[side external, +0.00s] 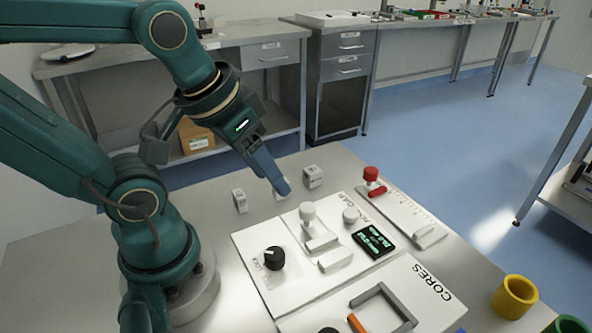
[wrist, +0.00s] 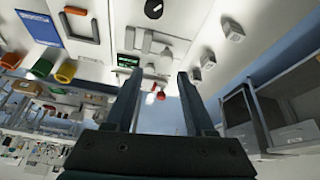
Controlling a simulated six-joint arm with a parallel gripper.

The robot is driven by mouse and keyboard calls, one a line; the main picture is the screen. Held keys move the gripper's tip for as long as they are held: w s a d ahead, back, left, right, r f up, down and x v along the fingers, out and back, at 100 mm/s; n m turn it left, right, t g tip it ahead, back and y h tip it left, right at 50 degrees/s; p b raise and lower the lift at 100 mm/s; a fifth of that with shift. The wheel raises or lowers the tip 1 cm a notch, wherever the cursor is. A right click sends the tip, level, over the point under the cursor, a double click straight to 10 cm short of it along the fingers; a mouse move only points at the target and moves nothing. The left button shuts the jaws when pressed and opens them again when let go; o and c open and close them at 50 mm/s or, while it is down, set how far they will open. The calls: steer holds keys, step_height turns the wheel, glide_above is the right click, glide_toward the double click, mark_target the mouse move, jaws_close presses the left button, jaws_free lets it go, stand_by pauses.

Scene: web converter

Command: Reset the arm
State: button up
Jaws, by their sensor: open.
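My gripper (side external: 283,190) is open and empty, angled down above the table (side external: 190,222) near the back edge of the white control panel (side external: 247,240). In the wrist view, the two fingers of my gripper (wrist: 157,78) stand well apart with nothing between them. A small white cube (side external: 312,177) sits just right of the fingertips and another white cube (side external: 240,201) sits to their left. A third cube is mostly hidden behind the fingers. I cannot tell the height of the fingertips above the table.
The panel carries a black knob (side external: 274,258), a white knob (side external: 307,211) and a green-lit display (side external: 373,242). The CORES board (side external: 440,318) lies in front, with a yellow ring (side external: 514,297) and a green ring (side external: 568,325) to the right.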

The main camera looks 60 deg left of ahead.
steer(key=shift+s+d+m+t, duration=0.3)
steer(key=shift+d+m, duration=0.45)
steer(key=shift+m, duration=0.25)
stand_by(0.5)
